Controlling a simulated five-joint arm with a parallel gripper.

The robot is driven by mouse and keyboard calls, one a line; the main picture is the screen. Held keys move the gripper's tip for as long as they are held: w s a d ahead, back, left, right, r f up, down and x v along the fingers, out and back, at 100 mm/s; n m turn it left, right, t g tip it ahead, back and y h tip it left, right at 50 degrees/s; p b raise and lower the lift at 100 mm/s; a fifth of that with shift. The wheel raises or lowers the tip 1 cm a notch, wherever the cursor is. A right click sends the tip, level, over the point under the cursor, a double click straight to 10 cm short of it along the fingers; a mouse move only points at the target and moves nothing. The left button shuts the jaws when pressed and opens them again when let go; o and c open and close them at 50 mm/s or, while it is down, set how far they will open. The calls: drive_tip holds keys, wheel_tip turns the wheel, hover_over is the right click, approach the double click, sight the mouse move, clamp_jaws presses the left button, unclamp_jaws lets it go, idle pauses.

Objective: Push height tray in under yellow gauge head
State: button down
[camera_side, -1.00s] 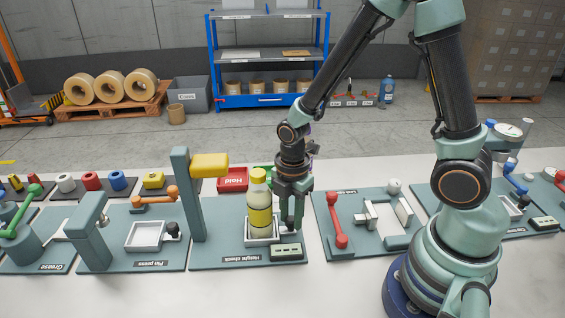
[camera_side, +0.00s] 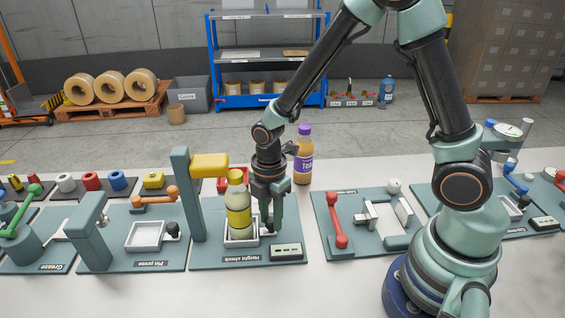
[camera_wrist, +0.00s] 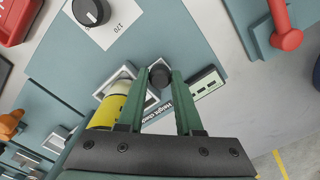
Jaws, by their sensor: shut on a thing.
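The height tray (camera_side: 230,244) is a white shallow tray on the "Height check" board, carrying an upright yellow-capped bottle (camera_side: 238,212). The yellow gauge head (camera_side: 209,166) juts right from a grey-green post. The bottle's cap shows just right of the gauge head's end, close to it. My gripper (camera_side: 268,230) is at the tray's right side. In the wrist view my gripper (camera_wrist: 162,80) is shut on the tray's dark round knob (camera_wrist: 160,75). The tray's rim (camera_wrist: 112,83) and the yellow bottle (camera_wrist: 106,112) show beside the left finger.
A small display box (camera_side: 286,252) sits at the board's front right, close to my gripper. A purple-labelled bottle (camera_side: 303,158) stands behind the arm. The Pin press board (camera_side: 120,255) lies left, and a board with a red handle (camera_side: 337,222) lies right.

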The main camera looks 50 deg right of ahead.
drive_tip(key=c, duration=0.8)
unclamp_jaws()
drive_tip(key=shift+c, duration=0.2)
drive_tip(key=shift+r, duration=0.1)
wheel_tip(320, 180, up, 12)
